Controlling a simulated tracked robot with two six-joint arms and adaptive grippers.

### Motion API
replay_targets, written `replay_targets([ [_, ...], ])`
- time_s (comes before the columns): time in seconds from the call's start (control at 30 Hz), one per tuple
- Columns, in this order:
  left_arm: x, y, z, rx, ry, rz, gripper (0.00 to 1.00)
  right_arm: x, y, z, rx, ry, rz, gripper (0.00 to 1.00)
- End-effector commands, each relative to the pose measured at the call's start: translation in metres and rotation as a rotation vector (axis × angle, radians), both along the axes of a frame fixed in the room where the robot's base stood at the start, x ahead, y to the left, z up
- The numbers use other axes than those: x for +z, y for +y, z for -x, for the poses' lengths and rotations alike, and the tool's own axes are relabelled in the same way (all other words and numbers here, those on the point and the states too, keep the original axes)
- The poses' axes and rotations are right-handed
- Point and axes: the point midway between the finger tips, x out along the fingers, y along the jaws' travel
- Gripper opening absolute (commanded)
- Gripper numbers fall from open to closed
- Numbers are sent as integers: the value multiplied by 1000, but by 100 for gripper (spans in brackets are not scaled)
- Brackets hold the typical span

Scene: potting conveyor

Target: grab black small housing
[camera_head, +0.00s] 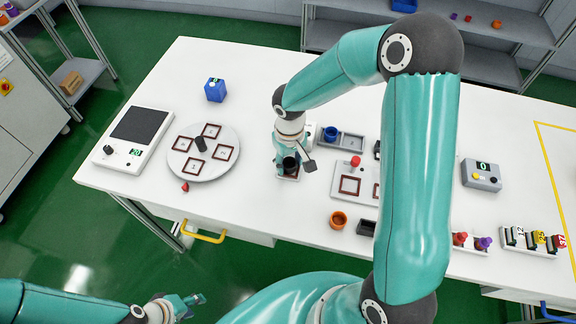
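A small round black housing (290,164) stands at a brown-framed square spot on the white table, directly below my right gripper (297,160). The gripper points down, with one finger on the left and a grey fingertip set apart on the right; it looks open around the housing. Part of the housing is hidden by the gripper. A dark upright cylinder (200,144) stands on the round grey turntable (178,163), and a black rectangular holder (367,228) sits further right. My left gripper (187,304) is low in front of the table, empty, fingers apart.
A scale (134,139) and a blue box (215,90) are on the left. A blue cup (331,134), a red-knobbed fixture (355,162) and an orange cup (338,220) are near the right gripper. My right arm hides part of the table.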

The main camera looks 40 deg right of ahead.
Motion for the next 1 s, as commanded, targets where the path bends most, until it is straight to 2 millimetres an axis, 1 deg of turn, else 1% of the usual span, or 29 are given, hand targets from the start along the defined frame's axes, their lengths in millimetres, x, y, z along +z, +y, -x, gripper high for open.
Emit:
replay_targets([
  [0.03, 0, 0, 0, 0, 0, 0, 40, 0, 0, 0, 0, 0, 0, 35],
  [0.1, 0, 0, 0, 0, 0, 0, 40, 0, 0, 0, 0, 0, 0, 23],
  [0.17, 0, 0, 0, 0, 0, 0, 40, 0, 0, 0, -1, 0, 0, 22],
  [0.2, 0, 0, 0, 0, 0, 0, 40, 0, 0, 0, -1, 0, 0, 18],
  [0.43, 0, 0, 0, 0, 0, 0, 40, 1, 0, 0, -1, 0, 0, 18],
  [0.57, 0, 0, 0, 0, 0, 0, 40, 4, 0, 0, -1, -1, 0, 18],
  [0.77, -2, 0, 0, 0, 0, 0, 40, 21, -1, 0, -2, -3, 1, 18],
  [0.87, -4, 0, 0, 0, 0, 0, 40, 36, -1, -1, -2, -5, 1, 18],
  [1.0, -7, 0, 0, 0, 0, 0, 40, 63, 0, -1, -2, -7, 0, 18],
])
